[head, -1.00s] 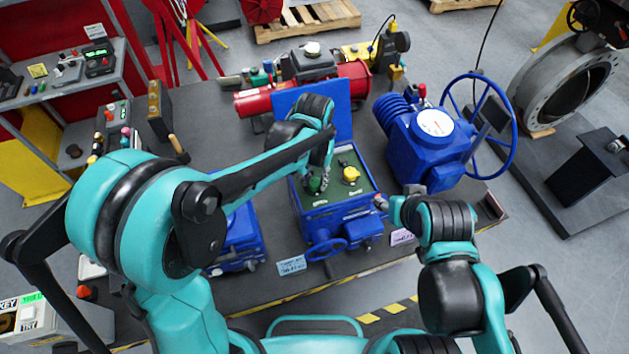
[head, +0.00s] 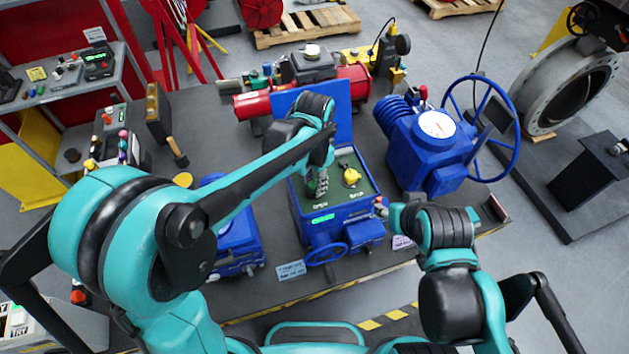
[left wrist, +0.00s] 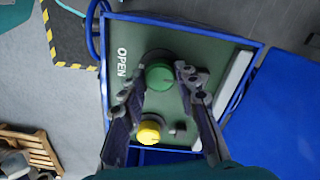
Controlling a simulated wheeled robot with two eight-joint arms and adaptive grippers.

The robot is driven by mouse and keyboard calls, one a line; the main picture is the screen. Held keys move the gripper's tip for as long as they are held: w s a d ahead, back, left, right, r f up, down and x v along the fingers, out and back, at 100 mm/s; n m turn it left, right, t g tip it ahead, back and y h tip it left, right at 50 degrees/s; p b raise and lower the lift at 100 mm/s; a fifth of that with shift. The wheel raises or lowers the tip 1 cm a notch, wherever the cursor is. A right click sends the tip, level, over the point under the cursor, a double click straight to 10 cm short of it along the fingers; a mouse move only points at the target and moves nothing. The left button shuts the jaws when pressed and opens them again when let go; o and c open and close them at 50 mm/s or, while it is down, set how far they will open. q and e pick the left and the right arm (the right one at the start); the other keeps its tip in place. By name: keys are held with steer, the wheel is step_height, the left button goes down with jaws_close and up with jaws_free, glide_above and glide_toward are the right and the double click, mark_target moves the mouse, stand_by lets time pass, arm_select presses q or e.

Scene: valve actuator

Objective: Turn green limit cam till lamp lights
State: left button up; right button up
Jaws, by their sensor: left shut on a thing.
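The open blue actuator box (head: 296,212) has a green inner panel (left wrist: 215,47). The green cam (left wrist: 158,77), a round knob with a pointer mark, sits beside the word OPEN in the left wrist view. My left gripper (left wrist: 163,80) is shut on it from above, a finger on either side. In the head view this gripper (head: 318,186) mostly hides the cam. The yellow cam (head: 351,176) stands to its right, near the word SHUT. A green lamp (head: 322,217) glows on the box's front. My right gripper (head: 384,206) is beside the box's right side; its jaws are unclear.
A blue actuator with a large handwheel (head: 480,130) stands right of the box. The box's raised blue lid (head: 338,115) is behind my left gripper. Another blue unit (head: 238,240) stands to the left. A small handwheel (head: 326,253) juts from the front.

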mark_target(314, 184)
stand_by(0.4)
arm_select(q)
steer(key=o, duration=1.2)
steer(key=shift+c, duration=0.2)
steer(key=shift+r, duration=0.1)
step_height(314, 184, up, 12)
